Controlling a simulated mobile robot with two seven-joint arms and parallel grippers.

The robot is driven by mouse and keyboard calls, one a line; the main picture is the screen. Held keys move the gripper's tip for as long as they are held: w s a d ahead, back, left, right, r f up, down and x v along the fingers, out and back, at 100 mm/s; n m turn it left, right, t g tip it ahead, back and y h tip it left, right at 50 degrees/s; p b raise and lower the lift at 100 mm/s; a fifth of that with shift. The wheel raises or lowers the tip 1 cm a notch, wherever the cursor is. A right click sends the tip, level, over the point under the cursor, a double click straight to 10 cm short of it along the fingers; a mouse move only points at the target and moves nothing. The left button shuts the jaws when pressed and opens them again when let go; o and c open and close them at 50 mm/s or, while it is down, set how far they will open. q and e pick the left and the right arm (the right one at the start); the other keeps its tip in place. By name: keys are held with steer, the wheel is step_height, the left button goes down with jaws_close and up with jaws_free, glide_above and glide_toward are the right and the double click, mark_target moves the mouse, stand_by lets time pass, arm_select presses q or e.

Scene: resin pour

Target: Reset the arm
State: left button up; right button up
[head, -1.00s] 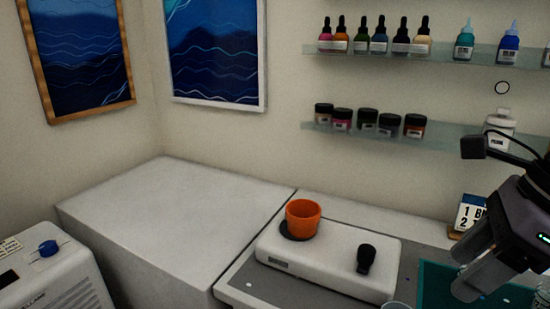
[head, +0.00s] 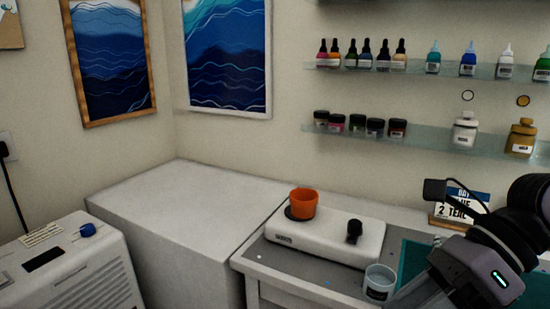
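My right arm comes in at the lower right of the head view. Its gripper (head: 412,292) points down and to the left, over the teal mat (head: 413,258) and beside a clear cup (head: 379,283). The fingers are partly cut off by the lower edge, and I cannot tell whether they are apart or together. I see nothing held in them. My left arm and gripper are out of view.
An orange cup (head: 304,204) sits on a white device (head: 325,241) with a black knob (head: 354,231). A sign block (head: 462,205) stands behind my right arm. Bottles line two wall shelves (head: 420,141). The white cabinet top (head: 190,205) at left is clear.

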steer(key=w+a+r+m+t+y, duration=0.25)
steer(key=a+m+y, duration=0.35)
steer(key=m+y, duration=0.45)
steer(key=w+d+f+m+t+h+p, duration=0.1)
steer(key=w+d+f+m+t+h, duration=0.3)
steer(key=m+t, duration=0.55)
steer(key=w+d+f+m+t+h+p, duration=0.1)
steer(key=w+d+f+m+t+h, duration=0.2)
steer(key=f+m+t, duration=0.65)
steer(key=s+d+f+m+g+h, duration=0.1)
steer(key=s+f+m+g+h, duration=0.1)
steer(key=f+m+h, duration=0.4)
steer(key=s+d+f+m+g+h, duration=0.1)
steer(key=s+f+m+g+h, duration=0.15)
steer(key=f+m, duration=0.4)
steer(key=s+f+m+g+h, duration=0.2)
steer(key=s+f+g, duration=0.3)
steer(key=s+f, duration=0.4)
step_height(320, 180, down, 4)
steer(key=shift+d+r+m+g, duration=0.25)
steer(key=shift+m+g, duration=0.15)
steer(key=shift+m, duration=0.3)
